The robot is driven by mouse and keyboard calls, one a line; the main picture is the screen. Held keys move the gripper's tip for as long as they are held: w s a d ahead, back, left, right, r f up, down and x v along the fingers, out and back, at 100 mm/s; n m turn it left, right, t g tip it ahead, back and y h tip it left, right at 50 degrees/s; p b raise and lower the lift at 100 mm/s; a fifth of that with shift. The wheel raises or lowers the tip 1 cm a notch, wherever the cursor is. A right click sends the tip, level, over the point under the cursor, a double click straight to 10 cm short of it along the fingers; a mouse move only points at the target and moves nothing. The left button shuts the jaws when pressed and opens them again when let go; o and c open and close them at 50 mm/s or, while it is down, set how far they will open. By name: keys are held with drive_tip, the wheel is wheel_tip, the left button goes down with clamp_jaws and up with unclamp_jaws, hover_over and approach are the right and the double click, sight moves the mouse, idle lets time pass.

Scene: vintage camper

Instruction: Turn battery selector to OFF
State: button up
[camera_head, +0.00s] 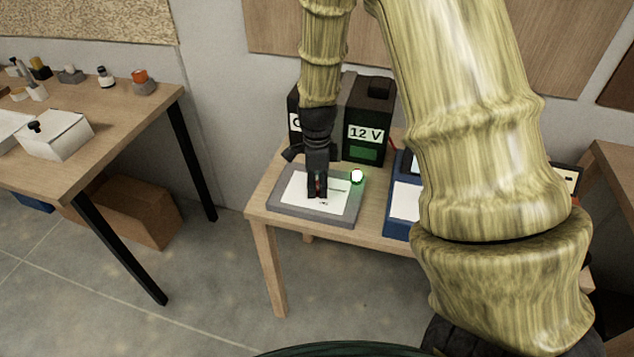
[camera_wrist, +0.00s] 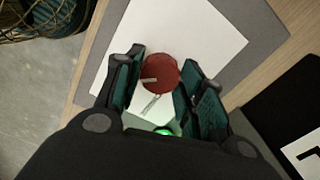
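The battery selector is a grey panel (camera_head: 345,214) with a white face plate (camera_head: 290,195), lying on a small wooden table. My gripper (camera_head: 317,192) points down over the panel. In the wrist view its two fingers (camera_wrist: 160,80) stand close on either side of the knob, with hardly any gap. My fingers hide most of the knob in the head view. The plate's lettering is too small to read.
A green lamp (camera_head: 357,177) glows at the panel's far right corner. A black box marked 12 V (camera_head: 379,110) stands behind. A blue unit (camera_head: 397,228) is to the right, partly behind my arm. A larger wooden table (camera_head: 120,125) with small items is at left.

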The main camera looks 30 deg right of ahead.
drive_tip(key=c, duration=0.4)
